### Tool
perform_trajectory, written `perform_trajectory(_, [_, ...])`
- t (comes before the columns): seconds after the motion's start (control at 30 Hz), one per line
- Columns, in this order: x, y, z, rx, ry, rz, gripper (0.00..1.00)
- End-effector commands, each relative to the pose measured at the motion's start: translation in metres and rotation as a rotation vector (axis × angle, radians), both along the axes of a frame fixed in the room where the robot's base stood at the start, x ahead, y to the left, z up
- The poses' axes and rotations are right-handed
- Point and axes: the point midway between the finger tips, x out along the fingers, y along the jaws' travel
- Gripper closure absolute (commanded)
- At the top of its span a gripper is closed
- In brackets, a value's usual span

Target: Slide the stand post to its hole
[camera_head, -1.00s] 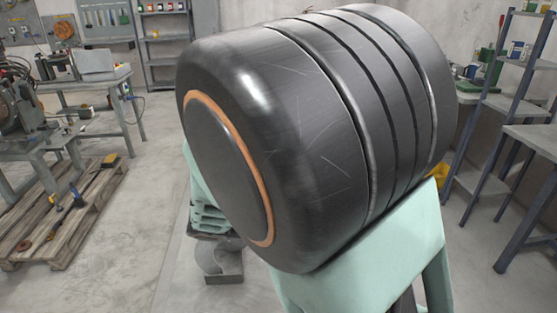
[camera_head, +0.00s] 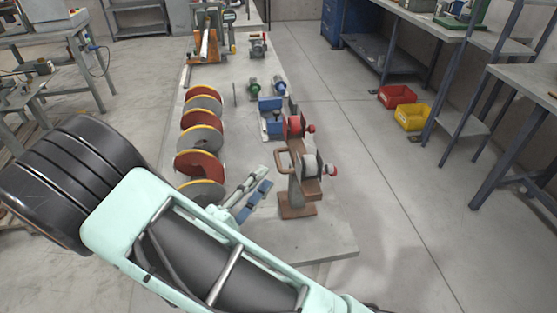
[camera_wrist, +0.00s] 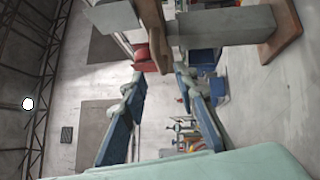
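The stand post (camera_head: 297,186) is a grey upright on a brown square base, standing on the light grey slab (camera_head: 325,242). Its top carries brown plates with red and pale clamps. My gripper (camera_head: 264,182) is just left of the post in the head view, with two blue-padded fingers apart and nothing between them. In the wrist view the post (camera_wrist: 222,27) lies sideways across the top, beyond the open fingertips (camera_wrist: 160,76). I cannot make out its hole in either view.
An auger of red and grey discs (camera_head: 199,139) lies along the slab left of my gripper. Blue blocks (camera_head: 271,118) and small motors stand behind the post. An orange-framed machine (camera_head: 208,42) stands at the far end. Open floor lies to the right, before red (camera_head: 397,96) and yellow bins.

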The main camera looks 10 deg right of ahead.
Motion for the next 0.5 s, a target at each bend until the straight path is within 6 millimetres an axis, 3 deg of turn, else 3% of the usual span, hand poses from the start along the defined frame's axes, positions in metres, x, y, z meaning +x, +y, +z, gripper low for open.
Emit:
perform_trajectory(0.2, [0.030,-0.031,0.006,0.001,0.000,-0.005,0.73])
perform_trajectory(0.5, [0.052,-0.052,0.010,0.000,-0.001,-0.003,0.73])
